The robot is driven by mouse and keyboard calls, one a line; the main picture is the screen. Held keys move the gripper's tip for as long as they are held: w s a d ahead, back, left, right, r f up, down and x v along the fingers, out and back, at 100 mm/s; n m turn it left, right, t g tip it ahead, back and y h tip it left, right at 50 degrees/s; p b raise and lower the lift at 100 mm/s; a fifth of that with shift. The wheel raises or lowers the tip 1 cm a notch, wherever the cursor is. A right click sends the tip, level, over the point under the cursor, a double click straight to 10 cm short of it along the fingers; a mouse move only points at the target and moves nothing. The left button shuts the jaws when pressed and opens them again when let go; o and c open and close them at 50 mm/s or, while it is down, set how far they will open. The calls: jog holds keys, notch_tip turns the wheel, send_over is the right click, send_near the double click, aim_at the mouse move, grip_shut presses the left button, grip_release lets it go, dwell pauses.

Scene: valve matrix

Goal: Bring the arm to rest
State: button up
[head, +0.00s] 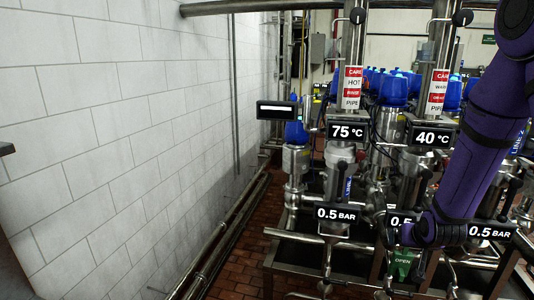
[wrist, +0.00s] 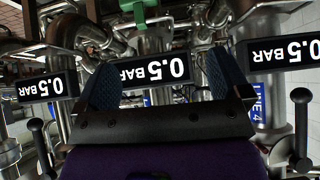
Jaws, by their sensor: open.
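My purple arm (head: 472,150) comes down from the upper right in the head view, in front of the valve rack. My gripper (head: 388,235) is at its lower end, close to the middle 0.5 BAR display (head: 401,222) and partly covering it. In the wrist view, which is upside down, my gripper (wrist: 158,78) shows two blue-grey pads spread well apart with nothing held between them. Steel pipework lies beyond the pads. Whether the fingers touch any pipe or handle cannot be told.
Displays read 75 °C (head: 346,132), 40 °C (head: 432,137) and 0.5 BAR (head: 338,215). Black-handled valves (wrist: 299,125) flank the gripper in the wrist view. White wall (head: 120,130) on the left; brick floor (head: 238,262) is clear.

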jog(key=s+a+r+n+g+y, duration=0.1)
jog(key=s+a+r, duration=0.25)
jog(key=r, duration=0.55)
jog(key=s+a+r, duration=0.2)
jog(key=s+r, duration=0.3)
jog(key=r, duration=0.4)
jog(key=s+a+r+n+g, duration=0.1)
jog(key=s+a+r, duration=0.1)
jog(key=s+r, duration=0.3)
jog(key=s+a+r, duration=0.2)
jog(key=s+r, duration=0.3)
jog(key=s, duration=0.9)
jog(key=shift+a+n+g+y, duration=0.3)
jog(key=shift+n+g+y, duration=0.1)
jog(key=shift+r, duration=0.1)
